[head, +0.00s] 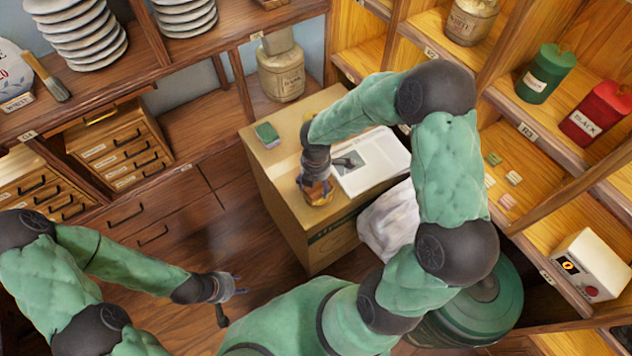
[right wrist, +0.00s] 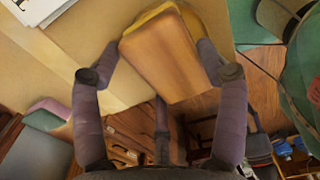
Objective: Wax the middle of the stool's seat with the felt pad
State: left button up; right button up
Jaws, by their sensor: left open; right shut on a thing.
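My right gripper (head: 316,184) is shut on a brown block with a yellowish edge, over the near part of a tan box-like stand. In the right wrist view the block (right wrist: 165,55) sits between both fingers of the gripper (right wrist: 160,62). It may be the felt pad, but its working face is not clear. Whether it touches the stand's top (head: 262,160) I cannot tell. My left gripper (head: 232,301) is open and empty, low over the dark wooden floor. I cannot make out a stool for certain; a round green drum-like thing (head: 497,300) stands at the lower right, partly behind my right arm.
Shelves with jars, a red canister (head: 597,112) and a white device (head: 588,264) line the right. Plates (head: 85,40) stand upper left.

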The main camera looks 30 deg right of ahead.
dwell(0.3)
notch_tip(320, 180, up, 7)
jog(key=p, duration=0.6)
jog(key=shift+p, duration=0.4)
dwell(0.6)
